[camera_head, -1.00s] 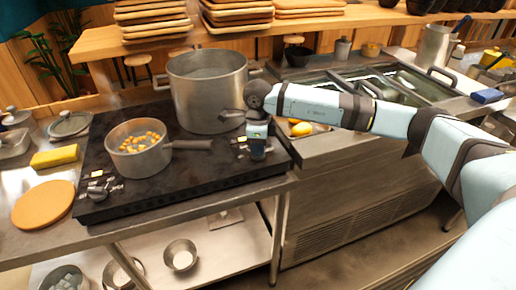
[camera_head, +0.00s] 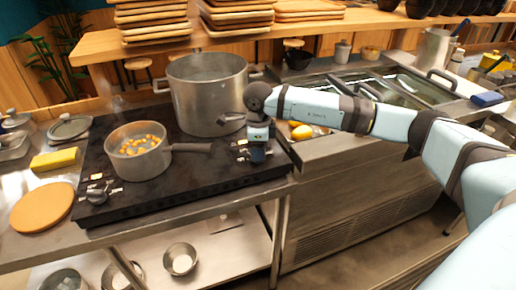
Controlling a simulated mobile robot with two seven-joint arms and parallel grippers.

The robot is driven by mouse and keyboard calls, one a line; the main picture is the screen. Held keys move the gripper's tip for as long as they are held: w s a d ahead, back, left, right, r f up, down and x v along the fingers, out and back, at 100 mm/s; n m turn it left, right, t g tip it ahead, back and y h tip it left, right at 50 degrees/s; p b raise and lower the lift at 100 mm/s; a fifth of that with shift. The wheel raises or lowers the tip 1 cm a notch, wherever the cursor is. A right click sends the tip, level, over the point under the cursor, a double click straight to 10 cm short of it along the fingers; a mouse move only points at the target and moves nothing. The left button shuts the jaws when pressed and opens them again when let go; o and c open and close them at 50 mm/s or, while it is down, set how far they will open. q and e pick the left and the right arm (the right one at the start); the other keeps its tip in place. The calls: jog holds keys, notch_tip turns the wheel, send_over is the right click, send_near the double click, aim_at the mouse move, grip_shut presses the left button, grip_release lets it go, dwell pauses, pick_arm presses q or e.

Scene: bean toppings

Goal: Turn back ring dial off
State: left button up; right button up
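The black stove (camera_head: 190,186) stands on the steel counter. A dial (camera_head: 96,195) with small labels shows at its left front. More dial parts and labels (camera_head: 240,151) show at its right side, beside my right gripper (camera_head: 257,157). The gripper points down there, close to or touching the dial. The wrist and gripper cover much of this dial, and the fingertips are too small to tell open from shut. A large steel pot (camera_head: 205,100) stands at the back of the stove. A small saucepan (camera_head: 138,160) with orange beans stands at the front left. My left gripper is not in view.
A yellow sponge (camera_head: 55,159) and a round cork mat (camera_head: 42,206) lie left of the stove. The saucepan handle (camera_head: 192,148) reaches right toward my gripper. A yellow item (camera_head: 302,132) lies right of my wrist. Trays (camera_head: 235,12) stand on the shelf behind.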

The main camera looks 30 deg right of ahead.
notch_tip(320, 180, up, 14)
dwell(0.6)
jog(key=shift+f, duration=0.1)
